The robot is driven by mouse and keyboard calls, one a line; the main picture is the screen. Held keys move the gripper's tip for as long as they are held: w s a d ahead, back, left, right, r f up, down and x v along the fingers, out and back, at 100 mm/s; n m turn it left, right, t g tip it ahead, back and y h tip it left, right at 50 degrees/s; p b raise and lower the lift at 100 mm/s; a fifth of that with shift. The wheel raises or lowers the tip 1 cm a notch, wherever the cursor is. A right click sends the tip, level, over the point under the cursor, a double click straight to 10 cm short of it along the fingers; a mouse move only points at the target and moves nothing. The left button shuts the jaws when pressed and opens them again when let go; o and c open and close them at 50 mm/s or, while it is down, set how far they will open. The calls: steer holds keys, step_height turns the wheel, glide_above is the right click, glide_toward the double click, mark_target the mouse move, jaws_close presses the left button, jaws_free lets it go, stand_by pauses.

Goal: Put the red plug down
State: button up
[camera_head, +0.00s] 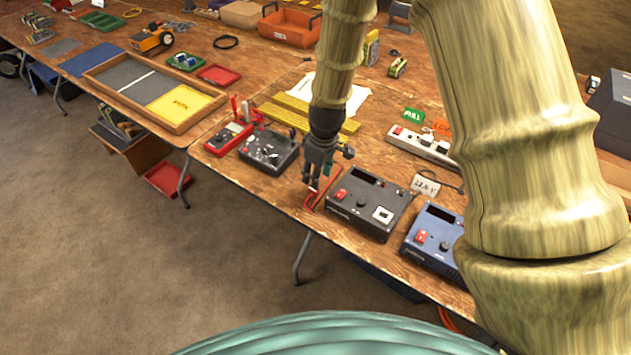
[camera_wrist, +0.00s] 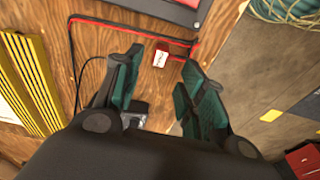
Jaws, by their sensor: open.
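The red plug (camera_wrist: 160,59) shows in the wrist view as a small red block with a pale face, at the table surface between my fingertips. My gripper (camera_wrist: 162,66) is open, its teal fingers apart on either side of the plug with a gap visible on each side. In the head view my gripper (camera_head: 316,183) points down close to the table's front edge, left of the black charger (camera_head: 352,220). A red lead (camera_head: 311,203) shows below the fingers there; the plug itself is hard to make out in that view.
A blue charger (camera_head: 421,258) stands right of the black one. A dark panel box (camera_head: 270,152) and a red meter (camera_head: 228,139) lie to the left. Yellow strips (camera_head: 300,120) lie behind, and a white power strip (camera_head: 424,146) is at the back right. Red and black leads (camera_wrist: 115,25) cross the wood.

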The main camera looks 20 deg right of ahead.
steer(key=shift+s+d+r+b, duration=0.15)
steer(key=shift+r+b, duration=0.1)
steer(key=shift+r, duration=1.05)
steer(key=shift+s+d+r+b, duration=0.1)
steer(key=shift+s+r+b, duration=0.1)
steer(key=shift+r, duration=1.05)
steer(key=shift+w, duration=0.1)
